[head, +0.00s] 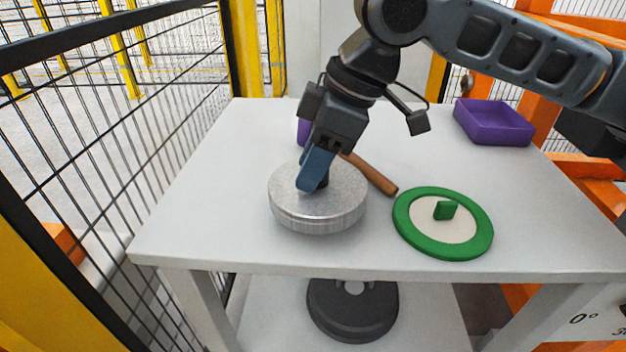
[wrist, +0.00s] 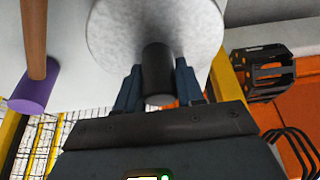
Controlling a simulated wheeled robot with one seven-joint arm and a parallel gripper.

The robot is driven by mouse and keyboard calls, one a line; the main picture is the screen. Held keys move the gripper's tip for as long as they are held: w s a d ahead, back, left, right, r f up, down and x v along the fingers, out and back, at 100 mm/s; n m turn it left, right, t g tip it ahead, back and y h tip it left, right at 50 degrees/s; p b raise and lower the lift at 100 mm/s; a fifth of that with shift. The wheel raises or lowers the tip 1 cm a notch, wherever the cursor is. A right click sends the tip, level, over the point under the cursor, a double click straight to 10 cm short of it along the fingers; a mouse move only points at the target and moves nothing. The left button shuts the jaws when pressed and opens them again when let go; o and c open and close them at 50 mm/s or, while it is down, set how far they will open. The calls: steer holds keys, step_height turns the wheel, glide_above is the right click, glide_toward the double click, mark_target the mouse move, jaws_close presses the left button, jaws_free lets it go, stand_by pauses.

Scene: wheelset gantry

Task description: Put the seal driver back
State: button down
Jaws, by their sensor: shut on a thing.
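The seal driver seems to be the round silver metal disc (head: 335,210) with a short dark handle, over the left-middle of the table. My gripper (head: 315,182) points down at it, with its blue fingers around the handle. In the wrist view the fingers stand on either side of the dark handle (wrist: 158,78), and the disc (wrist: 150,25) lies beyond it. My gripper is shut on this handle. I cannot tell whether the disc's underside touches the table. A green disc (head: 404,232) with a pale centre and a green upright tab lies to the right.
A mallet with a wooden handle (head: 372,176) and purple head (wrist: 33,92) lies just behind the silver disc. A purple open tray (head: 495,132) stands at the back right. A dark round part (head: 352,318) sits on the lower shelf. Black mesh fencing (head: 110,140) runs along the left.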

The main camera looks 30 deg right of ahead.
steer(key=shift+f, duration=1.45)
steer(key=shift+b, duration=0.3)
steer(key=c, duration=0.7)
jaws_free()
steer(key=shift+f, duration=0.15)
steer(key=p+v, duration=0.2)
steer(key=v, duration=1)
steer(key=shift+r+p, duration=0.2)
steer(key=shift+p, duration=0.1)
